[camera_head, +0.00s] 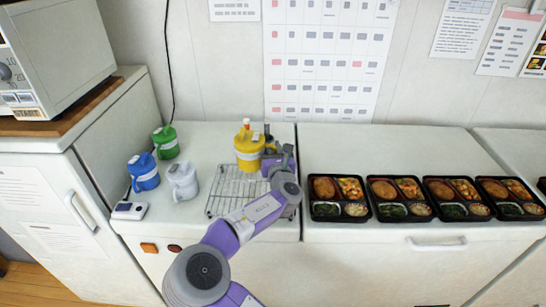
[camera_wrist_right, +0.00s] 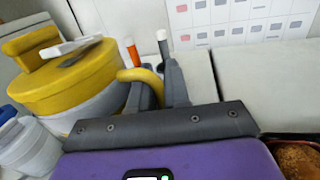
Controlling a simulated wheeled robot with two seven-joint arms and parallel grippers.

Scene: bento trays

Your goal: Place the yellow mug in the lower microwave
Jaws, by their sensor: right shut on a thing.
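The yellow mug (camera_head: 247,158) is at the back of the counter, at the wire rack's far end. It has a yellow lid and a pale band, and shows large at left in the right wrist view (camera_wrist_right: 75,82). My right gripper (camera_head: 270,147) is at the mug's right side. Its fingers (camera_wrist_right: 155,88) are shut on the yellow handle. I cannot tell whether the mug is lifted. A microwave (camera_head: 60,50) stands on a wooden-topped cabinet at upper left, only partly in view. I see no second microwave. My left gripper is out of view.
Green (camera_head: 165,142), blue (camera_head: 143,172) and white (camera_head: 183,180) mugs stand left of the wire rack (camera_head: 222,196). A small white device (camera_head: 129,211) lies near the front edge. Several bento trays (camera_head: 340,218) line the right counter. Counter behind the trays is clear.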

